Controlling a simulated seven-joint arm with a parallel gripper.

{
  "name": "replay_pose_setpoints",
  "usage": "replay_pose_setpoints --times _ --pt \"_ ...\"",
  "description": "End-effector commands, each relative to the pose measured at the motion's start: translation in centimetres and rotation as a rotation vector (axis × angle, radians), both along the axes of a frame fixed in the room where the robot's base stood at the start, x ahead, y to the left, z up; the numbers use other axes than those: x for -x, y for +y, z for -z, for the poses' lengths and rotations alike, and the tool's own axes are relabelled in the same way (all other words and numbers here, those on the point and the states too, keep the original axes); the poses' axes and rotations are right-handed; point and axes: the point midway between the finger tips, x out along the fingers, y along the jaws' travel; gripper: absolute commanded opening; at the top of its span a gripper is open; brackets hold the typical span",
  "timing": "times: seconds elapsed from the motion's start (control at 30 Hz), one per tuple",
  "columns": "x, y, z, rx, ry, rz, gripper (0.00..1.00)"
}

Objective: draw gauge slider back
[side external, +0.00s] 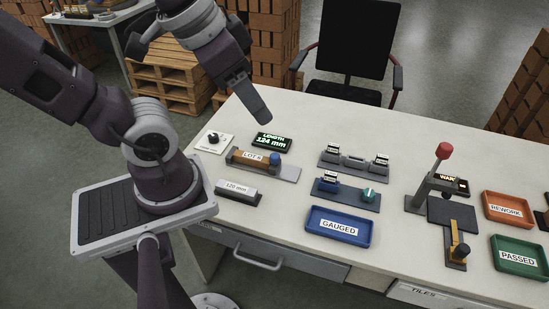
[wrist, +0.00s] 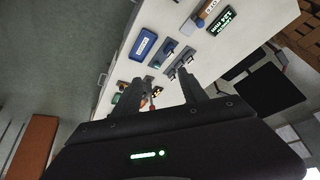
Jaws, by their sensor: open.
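Which part is the slider is not labelled. My gripper (side external: 262,112) is in the air above the bench's back edge, behind the display and apart from everything. In the wrist view its two fingers (wrist: 165,92) are spread with nothing held between them.
A block labelled 120 mm (side external: 237,190) lies in front of the gauge. A white dial plate (side external: 213,141) is at its left.

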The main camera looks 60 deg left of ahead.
Motion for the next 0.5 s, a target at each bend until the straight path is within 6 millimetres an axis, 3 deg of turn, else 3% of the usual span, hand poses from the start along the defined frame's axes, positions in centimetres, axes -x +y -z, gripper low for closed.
replay_pose_setpoints --times 0.17,0.3,0.4,0.5 --pt "-7.5 6.3 3.8 -0.186 0.210 0.069 0.50" --pt "-12.1 12.5 10.6 -0.228 0.375 0.214 0.50" --pt "-13.6 16.1 16.6 -0.192 0.446 0.329 0.50" --pt "-13.9 18.3 21.9 -0.136 0.470 0.418 0.50"
